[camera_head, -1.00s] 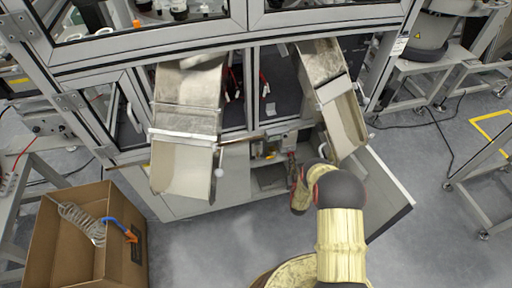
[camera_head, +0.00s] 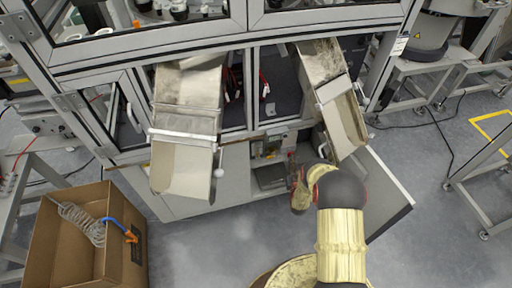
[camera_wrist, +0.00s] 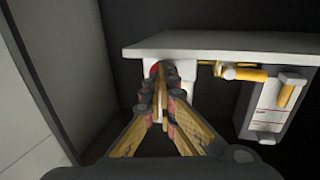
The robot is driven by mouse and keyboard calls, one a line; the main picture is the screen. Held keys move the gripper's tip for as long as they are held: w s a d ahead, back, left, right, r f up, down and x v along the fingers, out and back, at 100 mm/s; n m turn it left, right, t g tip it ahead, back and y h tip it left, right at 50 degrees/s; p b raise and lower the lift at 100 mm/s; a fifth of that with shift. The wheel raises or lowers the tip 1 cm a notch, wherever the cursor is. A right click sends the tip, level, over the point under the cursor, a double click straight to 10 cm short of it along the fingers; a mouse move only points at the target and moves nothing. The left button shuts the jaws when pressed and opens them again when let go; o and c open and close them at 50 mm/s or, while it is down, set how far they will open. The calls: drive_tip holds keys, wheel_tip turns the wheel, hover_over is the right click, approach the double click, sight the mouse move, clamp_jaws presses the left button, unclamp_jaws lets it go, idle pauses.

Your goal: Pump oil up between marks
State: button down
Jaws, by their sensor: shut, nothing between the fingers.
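My gripper (camera_wrist: 160,98) is shut and empty. In the wrist view its fingertips are in front of a white block (camera_wrist: 186,69) with a red part (camera_wrist: 155,70), beneath a pale shelf-like plate (camera_wrist: 225,44). The fingers hide much of the block, and I cannot tell whether they touch it. To the right is an oil reservoir (camera_wrist: 267,118) with a pale front and red markings; the oil level is not readable. Yellow fittings (camera_wrist: 245,73) sit above it. In the head view my gripper (camera_head: 291,160) is at the opening of the lower cabinet (camera_head: 235,175), and its tips are small there.
The cabinet door (camera_head: 392,190) stands open to the right of my arm. Two metal chutes (camera_head: 185,170) and (camera_head: 345,125) hang above the cabinet. A cardboard box (camera_head: 60,250) with a coiled hose stands at the lower left. Floor is clear between box and arm.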

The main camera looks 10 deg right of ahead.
drive_tip(key=shift+w+r, duration=0.15)
drive_tip(key=shift+w, duration=0.1)
drive_tip(key=shift+d+p+v, duration=0.25)
drive_tip(key=shift+p+v, duration=0.1)
drive_tip(key=shift+v, duration=0.75)
idle(0.5)
